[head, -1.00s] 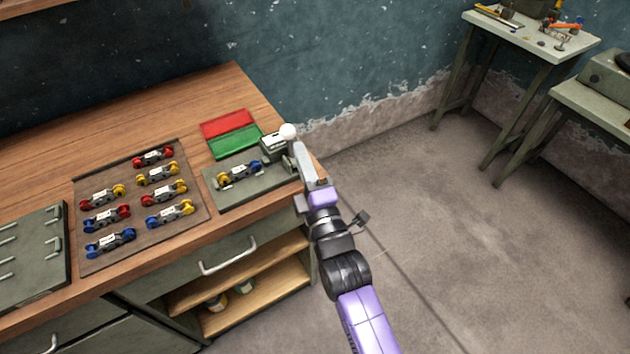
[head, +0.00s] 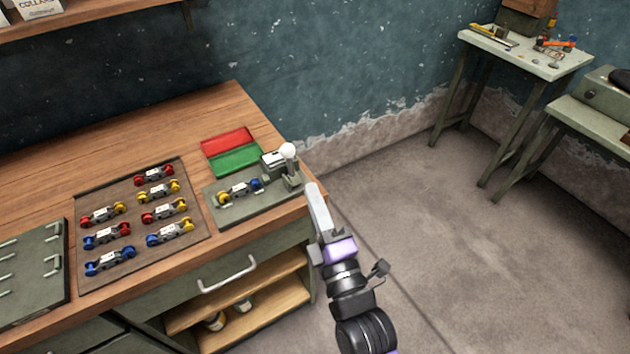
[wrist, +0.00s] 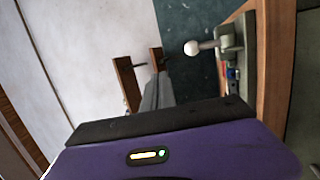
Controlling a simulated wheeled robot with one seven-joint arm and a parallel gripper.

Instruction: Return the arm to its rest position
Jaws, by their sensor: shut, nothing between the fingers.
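My gripper (head: 312,190) is shut and empty. It is just off the right end of the wooden bench (head: 215,105), beside the grey fixture (head: 225,210), and apart from it. My arm runs down toward the bottom of the head view. The fixture carries a white ball-topped lever (head: 288,151) and one part with yellow and blue ends (head: 239,190). In the wrist view the ball-topped lever (wrist: 192,48) is to the right of my gripper (wrist: 155,90).
A brown mat (head: 190,240) holds several coloured-end parts. A red tray (head: 228,141) and a green tray (head: 236,161) lie behind the fixture. A grey panel (head: 30,265) is at the left. Open floor (head: 470,270) lies to the right, with side tables (head: 525,50) beyond.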

